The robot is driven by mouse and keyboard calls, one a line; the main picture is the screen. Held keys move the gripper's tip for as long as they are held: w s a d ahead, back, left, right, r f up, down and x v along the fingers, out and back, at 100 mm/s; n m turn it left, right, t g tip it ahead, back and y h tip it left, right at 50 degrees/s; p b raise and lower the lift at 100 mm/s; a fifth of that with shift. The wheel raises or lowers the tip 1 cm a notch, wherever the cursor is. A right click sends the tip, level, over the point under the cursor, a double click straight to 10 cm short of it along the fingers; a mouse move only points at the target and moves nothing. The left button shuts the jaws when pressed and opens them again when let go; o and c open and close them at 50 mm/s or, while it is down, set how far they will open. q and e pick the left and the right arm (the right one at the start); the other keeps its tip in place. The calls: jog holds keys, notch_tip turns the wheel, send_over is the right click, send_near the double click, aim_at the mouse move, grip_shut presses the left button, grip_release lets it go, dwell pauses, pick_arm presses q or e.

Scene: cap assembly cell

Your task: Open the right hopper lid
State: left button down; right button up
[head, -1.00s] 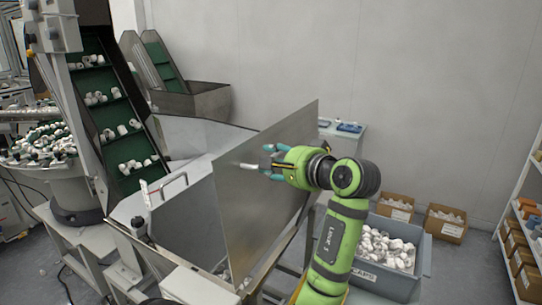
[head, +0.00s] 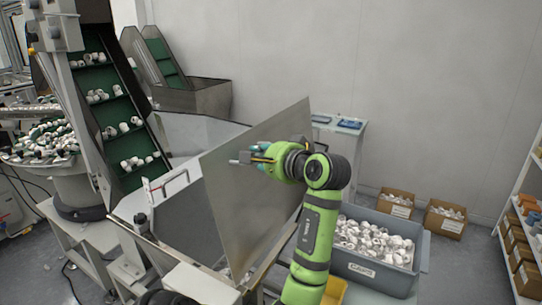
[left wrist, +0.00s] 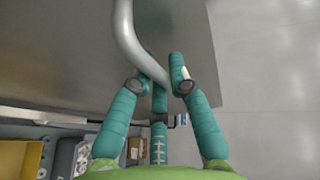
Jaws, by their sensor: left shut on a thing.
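The right hopper lid (head: 245,205) is a large grey metal panel, standing steeply raised above the hopper (head: 185,215) in the head view. My left gripper (head: 250,158) is at the lid's upper part on its right side. In the left wrist view the teal fingers of my left gripper (left wrist: 163,78) are shut on the curved metal lid handle (left wrist: 138,50), with the lid's flat face (left wrist: 60,55) behind. My right gripper is in neither view.
A grey bin of white caps (head: 405,283) stands right of the lid, beside my arm. Cardboard boxes (head: 445,220) stand on the floor by the wall, and a shelf (head: 525,175) is at the far right. A green cleated conveyor (head: 108,95) rises left of the hopper.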

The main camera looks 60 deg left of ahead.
pick_arm(q)
jog(key=shift+s+a, duration=0.3)
jog(key=shift+a, duration=0.25)
jog(key=shift+s+a, duration=0.3)
jog(key=shift+a, duration=0.2)
jog(key=c, duration=1.1)
grip_release()
jog(key=shift+d, duration=0.1)
jog(key=shift+c, duration=0.2)
jog(key=shift+w, duration=0.1)
jog(key=v, duration=1.2)
